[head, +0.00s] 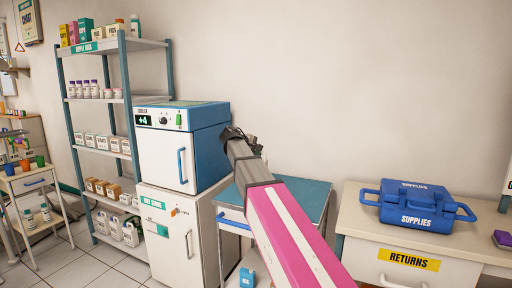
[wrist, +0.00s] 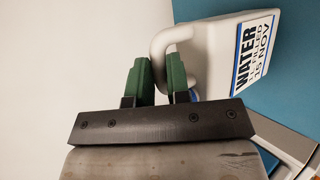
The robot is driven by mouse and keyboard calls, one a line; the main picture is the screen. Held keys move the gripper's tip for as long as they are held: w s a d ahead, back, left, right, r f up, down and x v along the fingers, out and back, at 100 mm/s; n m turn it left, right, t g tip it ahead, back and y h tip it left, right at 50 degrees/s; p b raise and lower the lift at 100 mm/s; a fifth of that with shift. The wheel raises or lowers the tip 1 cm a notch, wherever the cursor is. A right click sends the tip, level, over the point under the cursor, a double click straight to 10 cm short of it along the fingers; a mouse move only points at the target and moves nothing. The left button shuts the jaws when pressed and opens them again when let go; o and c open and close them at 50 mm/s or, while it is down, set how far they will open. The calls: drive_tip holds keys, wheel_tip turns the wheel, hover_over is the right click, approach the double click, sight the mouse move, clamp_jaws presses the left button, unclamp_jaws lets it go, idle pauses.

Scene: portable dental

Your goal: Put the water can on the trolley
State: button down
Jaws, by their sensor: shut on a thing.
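The water can (wrist: 222,62) is white with a label reading WATER and a looped handle, seen in the wrist view. My gripper (wrist: 159,74) has its green fingers closed on the handle, one on each side. In the head view my gripper (head: 240,136) is in front of the blue cabinet's right edge, and the can is hidden there behind my arm. The trolley (head: 315,190) has a teal top and pale frame; my arm covers much of it. A teal surface (wrist: 296,85) lies behind the can in the wrist view; I cannot tell whether the can touches it.
A blue-topped cabinet (head: 165,158) stands on a white cabinet (head: 160,245) left of the trolley. A counter (head: 358,220) with a blue supplies box (head: 412,203) is on the right. A supply rack (head: 72,140) and a small side table (head: 22,184) are on the left.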

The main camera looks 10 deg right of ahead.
drive_tip(key=shift+f, duration=0.65)
drive_tip(key=c, duration=1.1)
unclamp_jaws()
drive_tip(key=shift+f, duration=0.1)
drive_tip(key=v, duration=1.2)
